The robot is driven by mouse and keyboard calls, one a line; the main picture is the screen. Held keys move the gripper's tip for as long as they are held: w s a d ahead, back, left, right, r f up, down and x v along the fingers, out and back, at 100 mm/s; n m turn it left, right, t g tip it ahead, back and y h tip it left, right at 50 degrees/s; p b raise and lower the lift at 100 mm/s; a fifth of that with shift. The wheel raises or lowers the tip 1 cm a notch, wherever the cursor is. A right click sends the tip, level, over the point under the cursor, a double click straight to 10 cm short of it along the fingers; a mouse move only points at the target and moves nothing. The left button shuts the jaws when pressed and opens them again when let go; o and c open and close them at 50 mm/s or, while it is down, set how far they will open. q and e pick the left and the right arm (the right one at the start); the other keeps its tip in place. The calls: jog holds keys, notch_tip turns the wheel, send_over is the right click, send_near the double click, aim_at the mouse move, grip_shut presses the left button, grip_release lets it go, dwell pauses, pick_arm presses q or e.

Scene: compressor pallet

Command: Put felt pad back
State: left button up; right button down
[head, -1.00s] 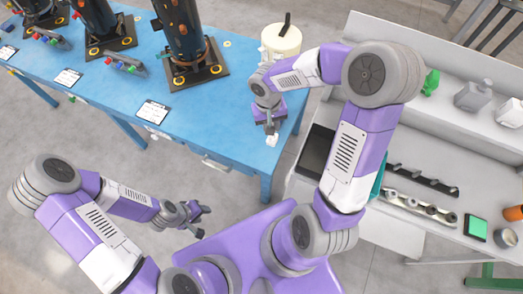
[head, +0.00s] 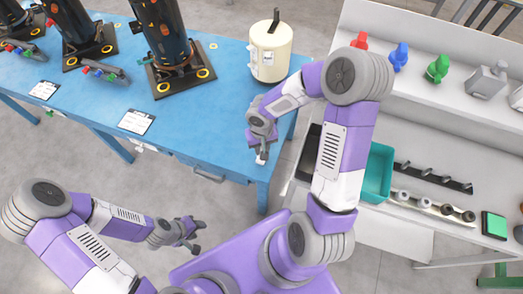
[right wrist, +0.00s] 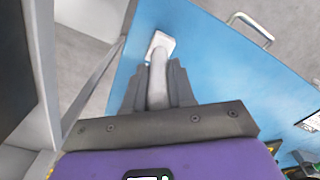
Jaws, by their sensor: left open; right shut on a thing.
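My right gripper (head: 262,140) is shut on a grey stem with a white square end, which looks like the felt pad (head: 261,160). It holds this at the right front corner of the blue table. In the right wrist view the stem runs between the fingers (right wrist: 155,88) and the white end (right wrist: 160,45) shows over or on the blue top. I cannot tell whether it touches. My left gripper (head: 190,232) is open and empty, low over the floor, in front of the table.
The blue table (head: 215,130) bears dark compressor units (head: 165,38), a cream canister (head: 270,52) and labels (head: 136,122). On the right, a grey bench (head: 405,228) holds a teal bin (head: 377,172), a dark hook rail (head: 433,177), a green-topped block (head: 495,225) and coloured items on its shelf.

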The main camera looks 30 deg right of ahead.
jog(key=shift+f, duration=0.9)
jog(key=c, duration=0.9)
grip_release()
jog(key=shift+c, duration=0.2)
notch_tip(320, 180, up, 12)
jog(key=p, duration=0.3)
jog(key=shift+f+p, duration=0.1)
jog(key=shift+p, duration=0.2)
jog(key=s+a+f+y, duration=0.2)
jog(key=s+a+f, duration=0.3)
jog(key=f, duration=0.5)
jog(key=s+a+f+y, duration=0.2)
jog(key=s+a+f, duration=0.4)
jog(key=a+f, duration=0.2)
notch_tip(320, 180, down, 2)
jog(key=shift+f+t, duration=0.15)
jog(key=shift+t, duration=0.15)
